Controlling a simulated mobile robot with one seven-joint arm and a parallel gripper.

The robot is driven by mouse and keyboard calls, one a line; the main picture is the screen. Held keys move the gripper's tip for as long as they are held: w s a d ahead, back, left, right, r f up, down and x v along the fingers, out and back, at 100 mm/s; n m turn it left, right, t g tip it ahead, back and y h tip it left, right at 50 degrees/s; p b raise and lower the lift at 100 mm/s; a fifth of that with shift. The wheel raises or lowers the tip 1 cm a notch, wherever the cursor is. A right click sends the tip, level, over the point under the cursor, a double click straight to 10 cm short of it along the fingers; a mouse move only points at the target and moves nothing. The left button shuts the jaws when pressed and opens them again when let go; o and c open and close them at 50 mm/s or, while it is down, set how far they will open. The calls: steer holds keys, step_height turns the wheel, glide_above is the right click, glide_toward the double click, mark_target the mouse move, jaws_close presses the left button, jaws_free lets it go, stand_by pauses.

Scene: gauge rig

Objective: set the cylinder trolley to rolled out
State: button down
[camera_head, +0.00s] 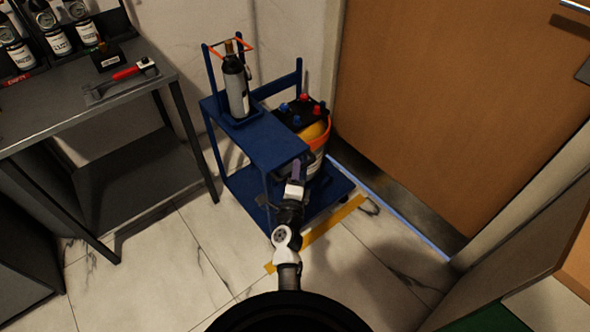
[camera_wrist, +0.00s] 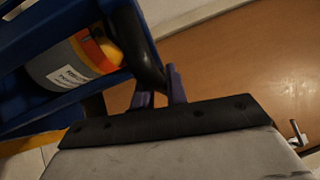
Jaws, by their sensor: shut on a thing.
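The blue cylinder trolley (camera_head: 265,146) stands on the tiled floor between the grey bench and the brown door. A grey cylinder (camera_head: 236,86) stands upright on its upper shelf, and an orange-banded cylinder sits lower down; this one also shows in the wrist view (camera_wrist: 75,66). My gripper (camera_head: 297,168) is at the trolley's near right corner. In the wrist view the purple fingers (camera_wrist: 160,86) are shut on a dark curved handle (camera_wrist: 137,40) beside the blue frame. The handle is mostly hidden by my gripper in the head view.
A grey bench (camera_head: 70,105) with bottles and a red-handled tool (camera_head: 130,72) stands at the left. The door (camera_head: 475,100) is close on the right. A yellow floor strip (camera_head: 325,228) runs along the trolley's near side. Tiled floor in front is clear apart from my arm.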

steer(key=shift+d, duration=0.15)
steer(key=c, duration=1.4)
jaws_free()
steer(key=shift+s, duration=0.15)
